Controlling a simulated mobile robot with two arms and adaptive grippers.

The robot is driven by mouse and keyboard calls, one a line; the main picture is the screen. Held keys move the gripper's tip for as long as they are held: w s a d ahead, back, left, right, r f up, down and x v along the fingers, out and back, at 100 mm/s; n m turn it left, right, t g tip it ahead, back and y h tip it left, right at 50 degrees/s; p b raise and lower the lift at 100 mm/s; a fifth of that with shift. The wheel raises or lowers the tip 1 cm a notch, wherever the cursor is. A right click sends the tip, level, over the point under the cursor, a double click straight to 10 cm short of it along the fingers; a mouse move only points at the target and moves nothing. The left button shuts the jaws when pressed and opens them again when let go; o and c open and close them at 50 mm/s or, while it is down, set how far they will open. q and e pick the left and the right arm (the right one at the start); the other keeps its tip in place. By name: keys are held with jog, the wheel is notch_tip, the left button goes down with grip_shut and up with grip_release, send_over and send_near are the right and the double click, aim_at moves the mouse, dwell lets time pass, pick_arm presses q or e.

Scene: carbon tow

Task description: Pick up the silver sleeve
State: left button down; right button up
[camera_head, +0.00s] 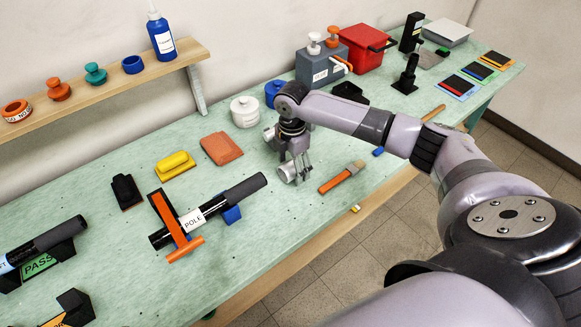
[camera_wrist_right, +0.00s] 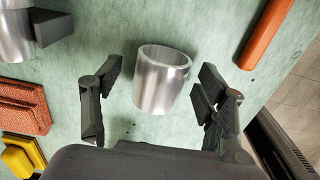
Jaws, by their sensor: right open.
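The silver sleeve (camera_wrist_right: 162,80) is a short, hollow, shiny metal tube standing upright on the green bench in the right wrist view. Its open top rim faces the camera. My right gripper (camera_wrist_right: 161,88) is open, with one dark finger on each side of the sleeve and a visible gap on both sides in the picture. In the head view my right gripper (camera_head: 295,158) points down at the bench, and the silver sleeve (camera_head: 287,173) shows partly beside its fingers. My left gripper is not in view.
Another silver cylinder (camera_wrist_right: 14,35) with a dark block stands close by. Terracotta sponges (camera_head: 221,148) and a yellow brush (camera_head: 175,165) lie to the left. An orange-handled brush (camera_head: 335,181) lies right of the gripper. A black tube labelled POLE (camera_head: 220,203) lies in front left.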

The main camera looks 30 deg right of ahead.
jog(key=shift+f, duration=0.55)
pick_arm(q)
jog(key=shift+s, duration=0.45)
pick_arm(e)
jog(key=shift+c, duration=0.6)
jog(key=c, duration=0.4)
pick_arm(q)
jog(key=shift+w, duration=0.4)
pick_arm(e)
jog(key=c, duration=0.7)
jog(key=shift+r, duration=0.1)
